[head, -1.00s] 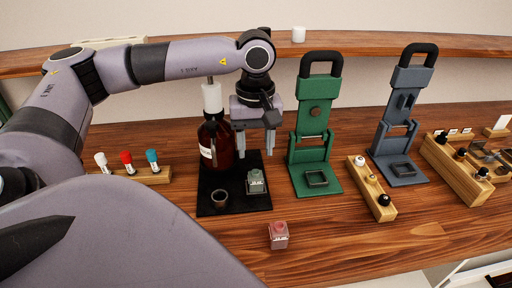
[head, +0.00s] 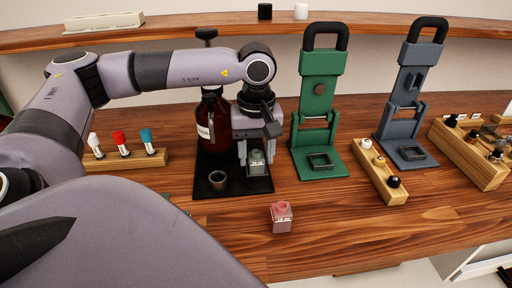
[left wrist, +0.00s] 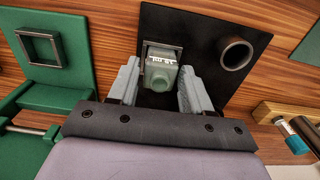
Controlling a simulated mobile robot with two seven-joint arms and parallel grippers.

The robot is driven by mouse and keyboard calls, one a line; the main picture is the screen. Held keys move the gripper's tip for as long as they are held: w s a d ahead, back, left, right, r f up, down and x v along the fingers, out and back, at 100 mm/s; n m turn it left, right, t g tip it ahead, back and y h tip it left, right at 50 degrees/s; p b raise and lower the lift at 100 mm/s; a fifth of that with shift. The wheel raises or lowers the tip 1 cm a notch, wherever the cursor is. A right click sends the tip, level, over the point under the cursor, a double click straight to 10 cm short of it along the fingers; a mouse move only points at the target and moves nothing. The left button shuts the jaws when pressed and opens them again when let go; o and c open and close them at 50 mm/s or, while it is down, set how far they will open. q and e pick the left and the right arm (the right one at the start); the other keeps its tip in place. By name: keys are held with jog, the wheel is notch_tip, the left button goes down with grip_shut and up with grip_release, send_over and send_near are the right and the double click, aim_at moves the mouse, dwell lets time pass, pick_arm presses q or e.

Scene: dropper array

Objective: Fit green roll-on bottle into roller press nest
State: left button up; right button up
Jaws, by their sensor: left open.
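The green roll-on bottle (head: 257,168) stands in a square holder on the black mat (head: 207,176). In the left wrist view the bottle (left wrist: 161,72) shows its green top and a "15 ml" label. My left gripper (head: 256,152) is open and low over the bottle, one finger on each side of it. I see gaps between fingers and bottle in the left wrist view. The green press (head: 318,92) stands to the right with an empty square nest (head: 321,162). A blue-grey press (head: 407,88) has a similar empty nest (head: 411,154). My right gripper is not in view.
A large brown bottle (head: 211,125) and a small dark cup (head: 218,180) share the mat. Wooden racks (head: 126,160) (head: 378,180) stand left and right. Bare table lies in front of the green press.

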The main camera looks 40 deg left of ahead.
pick_arm(q)
jog(key=c, duration=0.8)
jog(key=shift+o, duration=0.2)
jog(key=shift+r+p, duration=1.75)
jog(key=shift+r, duration=0.8)
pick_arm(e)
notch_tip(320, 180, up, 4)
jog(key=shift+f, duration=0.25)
pick_arm(q)
jog(key=shift+w, duration=0.1)
